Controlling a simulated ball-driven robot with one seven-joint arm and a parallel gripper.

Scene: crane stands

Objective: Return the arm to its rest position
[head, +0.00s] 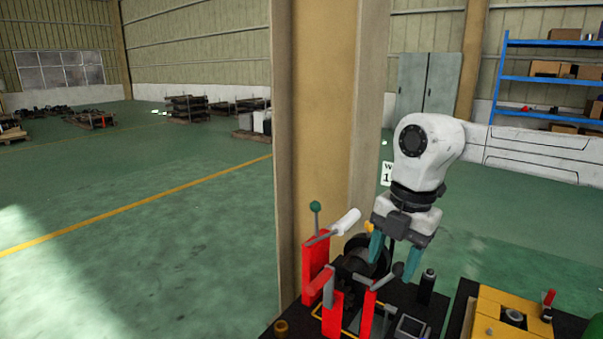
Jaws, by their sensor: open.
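My gripper (385,262) hangs at the end of my white arm, right of the middle of the head view. Its teal fingers point down and stand apart, with nothing seen between them. It is above a dark bench (292,322), close to a black round part (357,262) and several red lever stands (318,258). Whether the fingers touch anything there I cannot tell.
A tan pillar (315,120) stands behind the bench. A blue shelf (545,82) with boxes and a grey cabinet (428,80) stand at the back.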

